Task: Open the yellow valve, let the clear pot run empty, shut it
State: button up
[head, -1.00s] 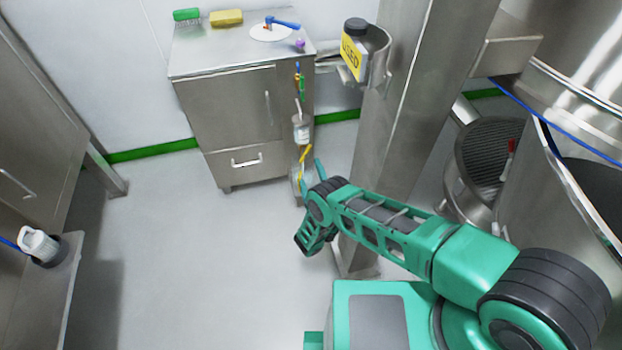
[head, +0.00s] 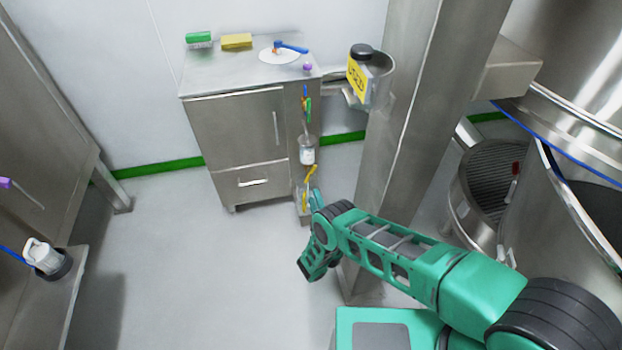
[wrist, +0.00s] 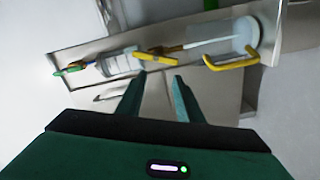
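The clear pot (head: 307,150) hangs on the narrow side panel of the steel cabinet and also shows in the wrist view (wrist: 118,63). Its fill level is too small to tell. The yellow valve (head: 311,172) sits just below it; in the wrist view the valve (wrist: 165,50) lies beyond my fingertips. A thin pale streak (wrist: 212,41), liquid or tube, runs from the valve towards a pale round vessel (wrist: 246,36) with a yellow handle (wrist: 232,63). My gripper (wrist: 159,75) is open, with nothing between its fingers, and appears short of the valve.
The steel cabinet (head: 240,140) carries a green brush (head: 199,38), a yellow sponge (head: 236,41) and a blue-handled item (head: 290,47). A steel post (head: 405,140) stands close beside my arm. A yellow-labelled bottle (head: 358,75) sits in a holder. Floor (head: 200,260) left of my arm is clear.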

aim_at(311, 175)
jog(key=shift+w+a+r+n, duration=0.1)
jog(key=shift+w+a+n, duration=0.35)
jog(key=shift+w+n, duration=2.15)
jog(key=shift+w+a+r+n, duration=0.15)
jog(key=shift+w+a+n, duration=0.3)
jog(key=shift+w+n, duration=2.1)
jog(key=shift+w+a+r+n, duration=0.1)
jog(key=shift+w+a+n, duration=0.35)
jog(key=shift+w+n, duration=2.15)
jog(key=shift+s+n, duration=0.95)
jog(key=shift+s, duration=0.05)
jog(key=shift+c, duration=0.6)
grip_shut()
